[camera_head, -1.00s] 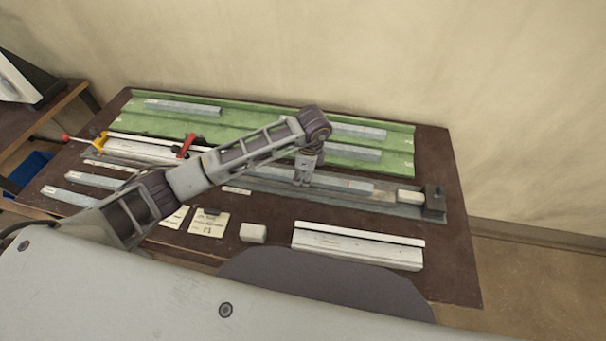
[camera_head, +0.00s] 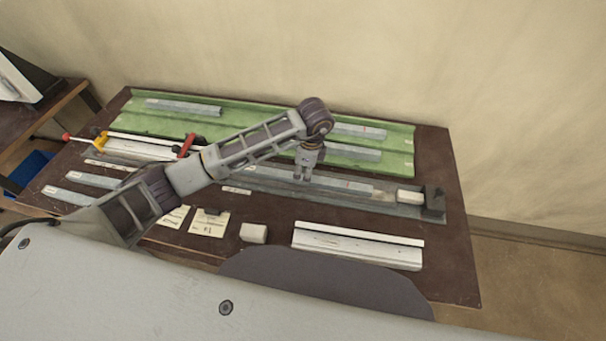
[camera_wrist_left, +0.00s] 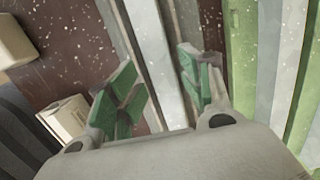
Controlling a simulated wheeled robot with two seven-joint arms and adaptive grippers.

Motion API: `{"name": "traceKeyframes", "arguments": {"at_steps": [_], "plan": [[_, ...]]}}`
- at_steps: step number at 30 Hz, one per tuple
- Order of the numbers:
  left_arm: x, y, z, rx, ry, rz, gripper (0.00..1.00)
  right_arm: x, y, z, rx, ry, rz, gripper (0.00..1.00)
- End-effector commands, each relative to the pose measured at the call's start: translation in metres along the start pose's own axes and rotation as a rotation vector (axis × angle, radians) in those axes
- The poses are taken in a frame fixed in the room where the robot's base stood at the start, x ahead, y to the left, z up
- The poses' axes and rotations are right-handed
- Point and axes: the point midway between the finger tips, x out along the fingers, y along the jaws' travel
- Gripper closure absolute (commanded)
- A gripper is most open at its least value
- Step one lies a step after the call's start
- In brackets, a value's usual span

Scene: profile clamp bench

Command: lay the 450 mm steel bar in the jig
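A long grey steel bar (camera_head: 345,185) lies along the jig (camera_head: 396,209), a grey channel with a dark end stop (camera_head: 433,201) at its right end. The arm hides part of the bar. My left gripper (camera_head: 302,179) points down over the bar. In the left wrist view, its green-padded fingers (camera_wrist_left: 160,88) are spread on either side of a grey bar (camera_wrist_left: 165,50), with gaps beside it, so it looks open. Whether the bar is fully seated is too small to tell. My right gripper is not in view.
A green rack (camera_head: 398,153) with several grey bars stands behind. A white block (camera_head: 410,197) is by the end stop. Red-handled clamp (camera_head: 186,146) parts stand left. A white profile (camera_head: 357,245), a small block (camera_head: 253,233) and paper notes (camera_head: 209,223) lie in front.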

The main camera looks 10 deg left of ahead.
Motion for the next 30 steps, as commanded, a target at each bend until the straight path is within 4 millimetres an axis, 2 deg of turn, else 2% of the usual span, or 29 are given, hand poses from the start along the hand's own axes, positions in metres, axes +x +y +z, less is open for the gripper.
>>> {"name": "traceKeyframes", "arguments": {"at_steps": [16,24,30], "plan": [[-0.082,-0.001,0.000,0.000,0.001,-0.006,0.52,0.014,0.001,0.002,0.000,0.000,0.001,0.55],[-0.100,-0.001,0.000,-0.001,0.000,-0.004,0.52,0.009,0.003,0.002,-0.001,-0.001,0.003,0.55],[-0.103,-0.001,0.000,-0.002,0.000,-0.002,0.52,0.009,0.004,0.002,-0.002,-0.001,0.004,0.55]]}}
